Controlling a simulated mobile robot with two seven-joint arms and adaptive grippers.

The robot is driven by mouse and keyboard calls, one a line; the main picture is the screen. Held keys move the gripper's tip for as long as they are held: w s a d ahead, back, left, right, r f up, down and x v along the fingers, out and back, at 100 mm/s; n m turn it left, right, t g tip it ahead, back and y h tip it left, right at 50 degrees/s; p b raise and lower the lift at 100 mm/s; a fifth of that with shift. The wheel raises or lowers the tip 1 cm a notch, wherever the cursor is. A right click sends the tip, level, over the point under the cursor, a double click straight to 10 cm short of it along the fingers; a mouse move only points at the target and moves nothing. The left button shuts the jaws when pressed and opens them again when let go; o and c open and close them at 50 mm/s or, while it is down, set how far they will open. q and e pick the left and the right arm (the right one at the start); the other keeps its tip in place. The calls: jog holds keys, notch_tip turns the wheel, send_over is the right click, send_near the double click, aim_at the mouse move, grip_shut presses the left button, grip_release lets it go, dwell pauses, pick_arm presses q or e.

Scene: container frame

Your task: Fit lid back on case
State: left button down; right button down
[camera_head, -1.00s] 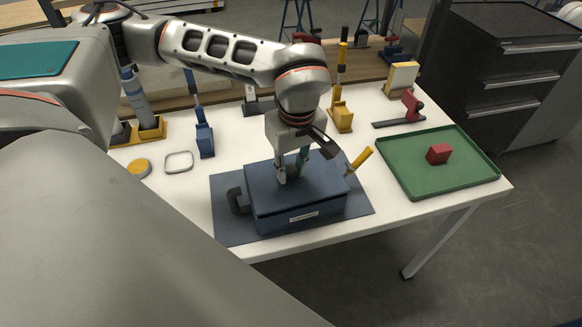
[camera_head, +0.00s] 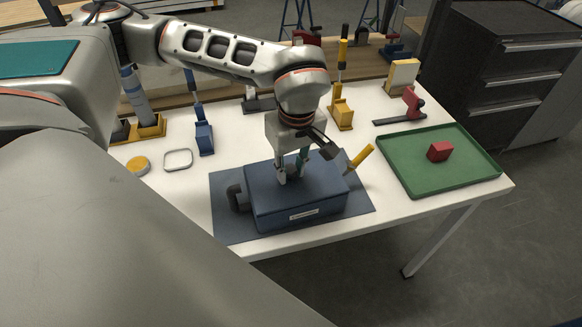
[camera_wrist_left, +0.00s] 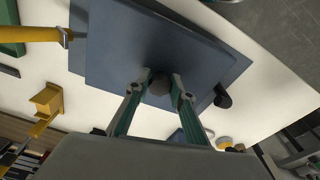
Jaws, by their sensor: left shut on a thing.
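The dark blue case (camera_head: 320,207) stands upright on a grey-blue mat (camera_head: 226,226) near the table's front edge, with a pale label on its front. The flat blue lid (camera_head: 265,188) lies over the top of the case. I cannot tell whether it is fully seated all round. My left gripper (camera_head: 290,176) points down over the lid, its fingers closed on the lid's knob. In the left wrist view the round dark knob (camera_wrist_left: 159,86) sits between the fingertips, against the lid (camera_wrist_left: 115,50). My right gripper is not in view.
A green tray (camera_head: 408,181) with a red block (camera_head: 440,151) is further right. A blue stand (camera_head: 204,138) and a yellow stand (camera_head: 342,115) are behind. A dark handle (camera_head: 236,198) is at the case's left.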

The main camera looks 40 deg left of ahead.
pick_arm(q)
jog(key=shift+f, duration=0.2)
jog(key=c, duration=1.7)
grip_release()
jog(key=shift+r, duration=0.1)
jog(key=r, duration=0.4)
jog(key=d+r, duration=0.1)
jog(key=r, duration=0.6)
jog(key=shift+s+d+r, duration=0.15)
jog(key=shift+s+r, duration=0.2)
jog(key=shift+r, duration=0.05)
